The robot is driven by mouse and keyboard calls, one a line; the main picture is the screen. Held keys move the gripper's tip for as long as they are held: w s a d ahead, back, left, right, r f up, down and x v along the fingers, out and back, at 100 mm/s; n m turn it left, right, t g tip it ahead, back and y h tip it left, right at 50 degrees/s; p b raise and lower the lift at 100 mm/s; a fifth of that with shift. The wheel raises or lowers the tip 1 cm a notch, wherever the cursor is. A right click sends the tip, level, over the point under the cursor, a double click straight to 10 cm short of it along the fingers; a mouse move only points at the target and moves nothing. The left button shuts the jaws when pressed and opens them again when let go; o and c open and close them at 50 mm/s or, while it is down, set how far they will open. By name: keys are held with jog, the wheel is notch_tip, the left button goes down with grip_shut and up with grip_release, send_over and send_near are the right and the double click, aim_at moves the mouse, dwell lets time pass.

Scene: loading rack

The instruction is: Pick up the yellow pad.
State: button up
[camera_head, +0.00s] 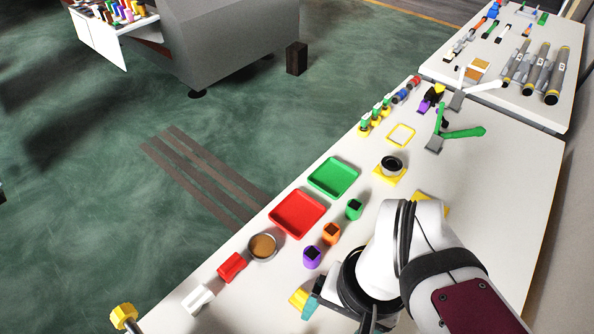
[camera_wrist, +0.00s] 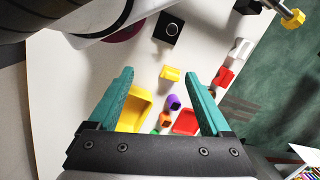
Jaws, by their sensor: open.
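A small yellow piece (camera_wrist: 171,73), which looks like the yellow pad, lies on the white table in the wrist view, seen between my fingertips. In the head view a yellow piece (camera_head: 298,298) shows just left of my teal finger. My gripper (camera_wrist: 160,75) is open and empty, its two teal fingers apart on either side of the piece. In the head view my gripper (camera_head: 312,306) is mostly hidden by my arm. I cannot tell how high the fingertips are above the piece.
Purple (camera_head: 312,257), orange (camera_head: 331,234) and green (camera_head: 354,209) holders stand nearby. A red tray (camera_head: 297,213), a green tray (camera_head: 332,177), a round tin (camera_head: 263,246), a red piece (camera_head: 232,267) and a white piece (camera_head: 198,299) line the table's left side. A yellow tray (camera_wrist: 135,110) shows at the left finger.

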jog(key=w+f+n+h, duration=0.1)
jog(key=w+f+n, duration=0.1)
jog(key=w+n, duration=0.35)
jog(key=n, duration=0.9)
send_over(304, 296)
jog(key=s, duration=0.1)
notch_tip(304, 296, down, 3)
jog(key=shift+h, duration=0.4)
jog(key=f, duration=1)
jog(key=w+f, duration=0.1)
jog(key=f, duration=0.4)
jog(key=shift+f, duration=0.35)
grip_shut()
